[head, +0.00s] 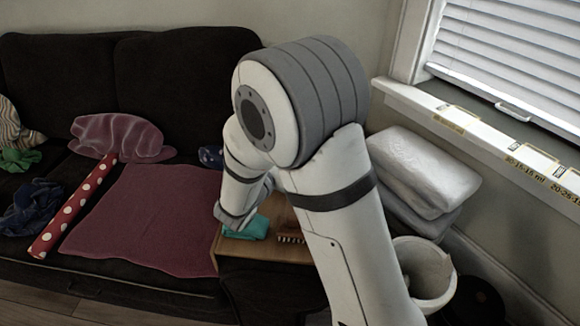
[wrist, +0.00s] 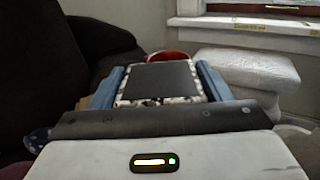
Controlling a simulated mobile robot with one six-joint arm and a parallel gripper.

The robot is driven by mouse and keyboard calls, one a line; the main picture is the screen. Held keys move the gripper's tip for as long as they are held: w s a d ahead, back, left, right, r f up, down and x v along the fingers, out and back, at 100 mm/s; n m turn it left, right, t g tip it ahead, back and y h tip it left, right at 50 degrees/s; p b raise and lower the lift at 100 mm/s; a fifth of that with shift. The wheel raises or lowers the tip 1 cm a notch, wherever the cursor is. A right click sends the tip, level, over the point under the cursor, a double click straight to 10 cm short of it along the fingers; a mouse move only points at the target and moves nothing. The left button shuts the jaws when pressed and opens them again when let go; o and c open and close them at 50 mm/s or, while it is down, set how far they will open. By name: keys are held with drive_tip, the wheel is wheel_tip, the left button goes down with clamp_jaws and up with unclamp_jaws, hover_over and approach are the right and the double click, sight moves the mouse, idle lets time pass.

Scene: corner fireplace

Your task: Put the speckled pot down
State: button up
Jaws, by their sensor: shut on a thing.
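My gripper (wrist: 159,84) is shut on the speckled pot (wrist: 160,99). In the wrist view the pot sits between the two blue fingers, showing a dark flat face with a white and black speckled edge. What lies directly under the pot cannot be seen. In the head view my arm covers the middle of the picture, and I cannot make out the pot or the fingertips there.
A wooden table (head: 230,250) beside the dark sofa (head: 185,80) carries a teal cloth-like item (head: 247,229) and a brush-like item (head: 290,239). A white bin (head: 430,275) and stacked white cushions (head: 425,170) stand right. A red object (wrist: 168,56) shows beyond the pot.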

drive_tip(key=shift+f+b, duration=0.45)
drive_tip(key=shift+f, duration=1.1)
drive_tip(key=shift+f, duration=0.1)
drive_tip(key=shift+f, duration=0.15)
drive_tip(key=o, duration=1.2)
